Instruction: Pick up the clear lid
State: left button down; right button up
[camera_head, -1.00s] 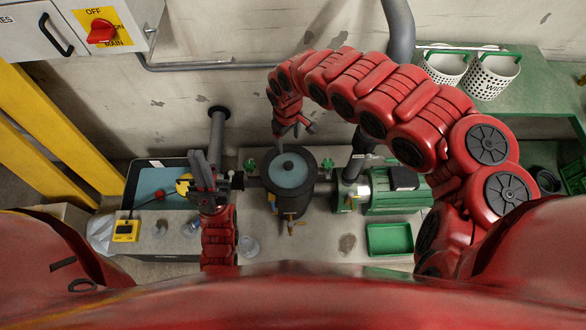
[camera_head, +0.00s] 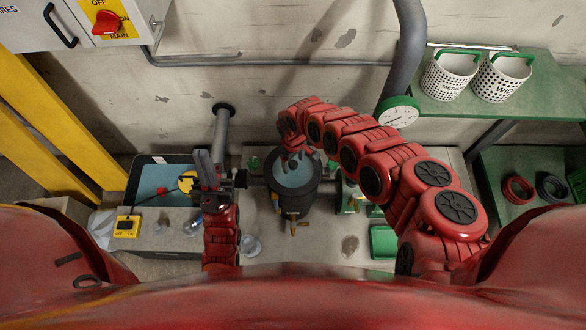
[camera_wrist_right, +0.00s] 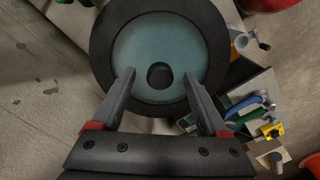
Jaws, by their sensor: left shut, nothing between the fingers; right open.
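The clear lid (camera_head: 292,176) is a round, bluish see-through disc on top of the dark cylindrical pot (camera_head: 291,199). In the right wrist view the lid (camera_wrist_right: 160,50) has a dark round knob (camera_wrist_right: 160,76) at its middle and sits inside the pot's black rim (camera_wrist_right: 103,60). My right gripper (camera_wrist_right: 160,82) is open above the lid, with its fingertips on either side of the knob in the picture. Contact cannot be told. In the head view my right arm hides part of the lid. My left gripper (camera_head: 204,160) is shut and empty, left of the pot.
A blue-lined tray (camera_head: 150,180) and yellow switch box (camera_head: 127,226) lie at the left. A grey pipe (camera_head: 221,130) rises behind my left gripper. A green tray (camera_head: 383,242) is right of the pot. Two white baskets (camera_head: 450,76) (camera_head: 502,78) stand on the green shelf.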

jog(key=shift+f, duration=0.95)
grip_shut()
